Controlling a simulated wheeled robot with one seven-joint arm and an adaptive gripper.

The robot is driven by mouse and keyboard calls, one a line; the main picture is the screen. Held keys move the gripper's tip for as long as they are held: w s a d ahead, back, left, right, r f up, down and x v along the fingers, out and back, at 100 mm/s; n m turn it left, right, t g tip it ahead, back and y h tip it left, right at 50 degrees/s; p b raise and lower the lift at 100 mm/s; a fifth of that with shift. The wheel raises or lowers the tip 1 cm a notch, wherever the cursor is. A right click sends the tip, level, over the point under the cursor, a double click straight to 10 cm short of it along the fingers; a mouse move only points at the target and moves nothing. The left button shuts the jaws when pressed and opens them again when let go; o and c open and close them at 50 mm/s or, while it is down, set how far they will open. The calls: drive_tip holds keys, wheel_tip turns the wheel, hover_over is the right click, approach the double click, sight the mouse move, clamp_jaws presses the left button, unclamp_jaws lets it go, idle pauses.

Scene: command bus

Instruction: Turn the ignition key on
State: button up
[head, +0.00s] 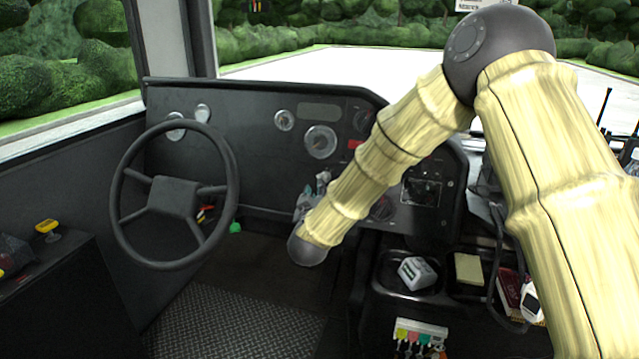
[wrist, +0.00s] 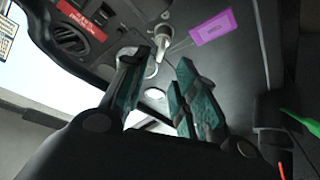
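In the wrist view, a small silver piece that looks like the ignition key (wrist: 163,29) stands out from the dark dashboard panel. A purple tag (wrist: 213,32) lies beside it on the right, with a thin strip pointing towards it. My gripper (wrist: 161,60) is open, its two teal-padded fingers apart. The silver piece shows just beyond the fingertips, between them in the picture. I cannot tell whether a finger touches it. In the head view, my gripper (head: 315,188) is small and partly hidden by my arm, close to the dashboard. The key does not show there.
The steering wheel (head: 172,197) is left of my arm. Gauges (head: 320,141) line the dashboard (head: 250,120). Below right, a console tray (head: 385,285) holds a white box (head: 417,272). A red label (wrist: 82,20) and a vent-like part (wrist: 72,42) are near my gripper.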

sight(320, 176)
drive_tip(key=w, duration=0.3)
drive_tip(key=w+b, duration=0.1)
drive_tip(key=w, duration=0.5)
drive_tip(key=shift+w+d, duration=0.2)
drive_tip(key=shift+d, duration=0.2)
clamp_jaws()
